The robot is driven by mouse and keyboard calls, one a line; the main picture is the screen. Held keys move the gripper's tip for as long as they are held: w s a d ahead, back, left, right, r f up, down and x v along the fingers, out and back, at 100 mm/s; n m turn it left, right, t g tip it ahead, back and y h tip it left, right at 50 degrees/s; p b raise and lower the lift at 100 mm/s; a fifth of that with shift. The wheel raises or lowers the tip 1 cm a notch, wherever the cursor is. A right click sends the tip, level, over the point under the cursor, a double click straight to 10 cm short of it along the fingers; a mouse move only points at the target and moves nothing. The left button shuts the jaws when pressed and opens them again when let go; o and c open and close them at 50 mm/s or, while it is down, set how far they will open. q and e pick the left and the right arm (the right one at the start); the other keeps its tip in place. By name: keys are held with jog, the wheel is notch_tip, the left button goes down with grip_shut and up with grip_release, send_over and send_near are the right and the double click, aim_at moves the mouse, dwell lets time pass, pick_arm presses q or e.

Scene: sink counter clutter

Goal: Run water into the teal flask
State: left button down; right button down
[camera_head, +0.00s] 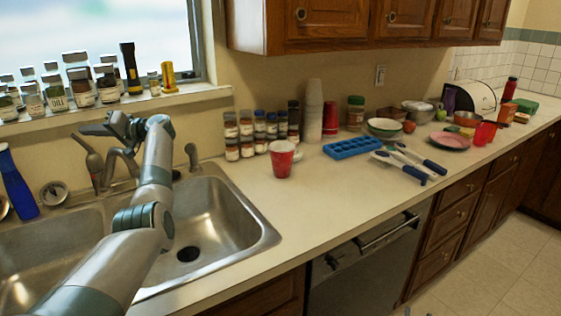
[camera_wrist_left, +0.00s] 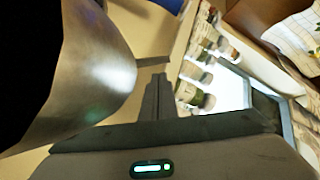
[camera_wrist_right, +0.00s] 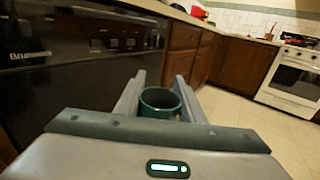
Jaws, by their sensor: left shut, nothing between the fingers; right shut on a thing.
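The teal flask (camera_wrist_right: 160,112) shows in the right wrist view as a round open rim with a dark inside. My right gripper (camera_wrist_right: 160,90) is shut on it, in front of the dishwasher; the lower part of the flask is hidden. My left gripper (camera_head: 88,128) is shut and empty, above the back of the sink near the faucet (camera_head: 128,160). Its closed fingers also show in the left wrist view (camera_wrist_left: 158,95), beside a large blurred metal surface. The faucet lever (camera_head: 93,165) stands left of the spout, below my left gripper. No water shows running.
The double sink's right basin (camera_head: 205,225) is empty. A red cup (camera_head: 282,158) and spice jars (camera_head: 247,135) stand right of it. A blue bottle (camera_head: 18,185) is at the left. Bottles and a flashlight (camera_head: 131,68) line the windowsill. The dishwasher (camera_head: 365,262) is below the counter.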

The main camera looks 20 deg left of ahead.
pick_arm(q)
jog(key=shift+s+f, duration=0.2)
jog(key=shift+s, duration=0.1)
pick_arm(e)
jog(key=shift+r, duration=0.2)
